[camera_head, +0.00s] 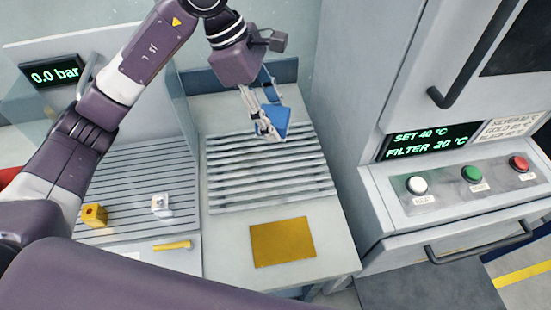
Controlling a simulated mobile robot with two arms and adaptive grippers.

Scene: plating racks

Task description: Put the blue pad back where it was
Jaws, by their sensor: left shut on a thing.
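The blue pad (276,117) is in my left gripper (268,132), which is shut on it. The gripper points down over the back part of a slatted grey rack (265,175) in the middle of the head view. The pad looks tilted, and part of it is hidden behind the fingers. I cannot tell whether the pad touches the slats. My right gripper is not in view.
A gold plate (283,242) lies on the bench in front of the rack. The left slatted rack holds a yellow block (94,215) and a small white-silver block (160,205). A yellow tool (172,246) lies below them. A control cabinet (465,185) stands at the right.

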